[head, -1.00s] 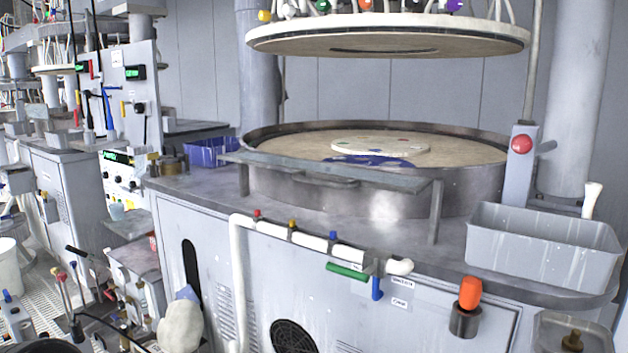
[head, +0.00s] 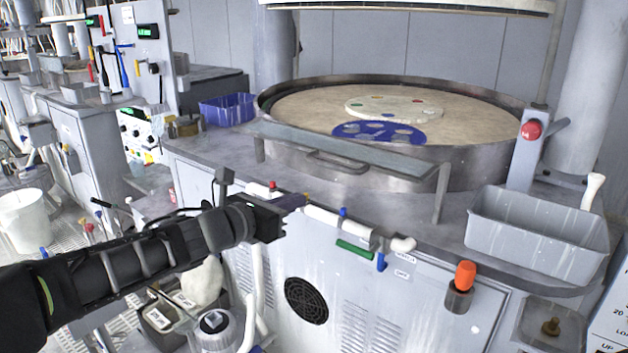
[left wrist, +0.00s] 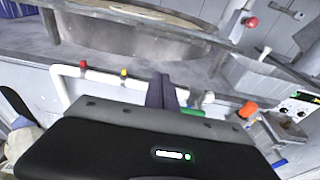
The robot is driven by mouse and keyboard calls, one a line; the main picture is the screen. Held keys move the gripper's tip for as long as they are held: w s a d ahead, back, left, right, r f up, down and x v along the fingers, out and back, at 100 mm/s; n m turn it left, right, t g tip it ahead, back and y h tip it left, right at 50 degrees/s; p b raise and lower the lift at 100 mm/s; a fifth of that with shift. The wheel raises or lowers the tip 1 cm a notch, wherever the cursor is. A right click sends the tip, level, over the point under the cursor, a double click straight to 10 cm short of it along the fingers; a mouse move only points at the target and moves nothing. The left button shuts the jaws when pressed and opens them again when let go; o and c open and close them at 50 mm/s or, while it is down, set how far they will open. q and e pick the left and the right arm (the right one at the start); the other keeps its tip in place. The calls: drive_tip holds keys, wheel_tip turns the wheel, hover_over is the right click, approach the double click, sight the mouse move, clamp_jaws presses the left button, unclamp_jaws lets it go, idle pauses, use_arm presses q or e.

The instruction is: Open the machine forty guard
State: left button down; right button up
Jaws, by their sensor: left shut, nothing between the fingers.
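The guard (head: 345,155) is a flat grey bar with a handle (head: 338,162) on its front side. It stands on posts in front of the round platen (head: 400,107) of the near machine. My left gripper (head: 298,201) reaches in from the left, below and in front of the guard, apart from the handle. Its purple fingers are shut with nothing between them, near the white pipe on the machine's front. The fingers (left wrist: 162,92) also show in the left wrist view, pointing toward the machine. My right gripper is not in view.
A white pipe with coloured valves (head: 325,217) runs along the machine front. A grey bin (head: 538,235) and a red button post (head: 530,130) stand at the right. An orange knob (head: 465,275) is below the bin. A blue basket (head: 228,109) sits at the left.

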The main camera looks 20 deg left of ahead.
use_arm(q)
drive_tip(key=x, duration=1)
drive_tip(key=r+p, duration=0.3)
drive_tip(key=r, duration=0.1)
drive_tip(key=shift+s+a, duration=0.15)
drive_tip(key=shift+s, duration=0.15)
wheel_tip(320, 180, up, 5)
drive_tip(key=g+p, duration=0.2)
drive_tip(key=p, duration=1.2)
drive_tip(key=shift+w+y, duration=0.15)
drive_tip(key=shift+y, duration=0.25)
